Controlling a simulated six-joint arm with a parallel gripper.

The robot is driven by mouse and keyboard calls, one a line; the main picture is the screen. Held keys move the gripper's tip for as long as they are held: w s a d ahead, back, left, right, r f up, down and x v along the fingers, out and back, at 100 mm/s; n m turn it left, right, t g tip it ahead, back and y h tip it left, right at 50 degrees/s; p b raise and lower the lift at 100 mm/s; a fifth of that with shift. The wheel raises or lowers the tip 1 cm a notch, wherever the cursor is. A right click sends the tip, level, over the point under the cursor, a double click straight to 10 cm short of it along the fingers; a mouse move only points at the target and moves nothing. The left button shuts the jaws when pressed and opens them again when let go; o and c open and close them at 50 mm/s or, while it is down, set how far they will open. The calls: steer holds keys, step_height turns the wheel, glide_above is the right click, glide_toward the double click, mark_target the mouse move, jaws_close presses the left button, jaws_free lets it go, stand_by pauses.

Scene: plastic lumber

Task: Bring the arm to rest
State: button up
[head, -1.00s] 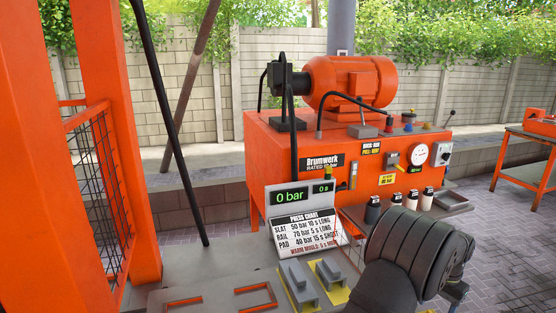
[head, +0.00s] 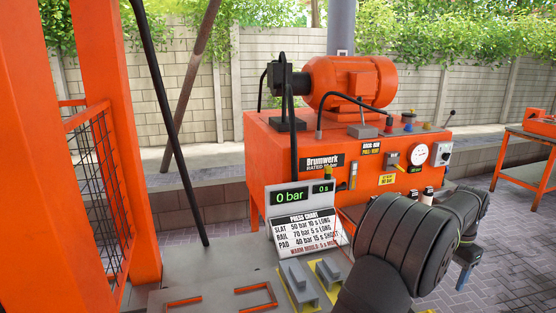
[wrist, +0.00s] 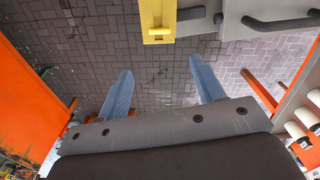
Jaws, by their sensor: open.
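My gripper (wrist: 160,90) is open and empty in the wrist view. Its two blue fingers stand well apart over grey paving, with nothing between them. In the head view my dark arm reaches in from the lower right, in front of the orange machine (head: 270,155). The gripper end (head: 467,255) hangs small at its right side, above the paving, and its fingers are hard to make out there.
A display reading 0 bar (head: 290,197) stands above a press chart (head: 306,229). Grey blocks on yellow bases (head: 296,284) sit on the bench in front. An orange post (head: 120,130) rises at left. An orange table (head: 525,165) stands at far right. Paving at right is open.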

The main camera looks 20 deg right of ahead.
steer(key=shift+f+m, duration=1.7)
steer(key=shift+f, duration=0.4)
steer(key=shift+o, duration=0.2)
steer(key=o, duration=0.8)
steer(key=w+a+r+n, duration=0.1)
steer(key=a+r+n, duration=0.1)
steer(key=a+r, duration=1)
step_height(320, 180, down, 12)
steer(key=a, duration=0.2)
steer(key=shift+a+r, duration=0.2)
steer(key=shift+a, duration=0.05)
steer(key=shift+w, duration=0.1)
step_height(320, 180, up, 10)
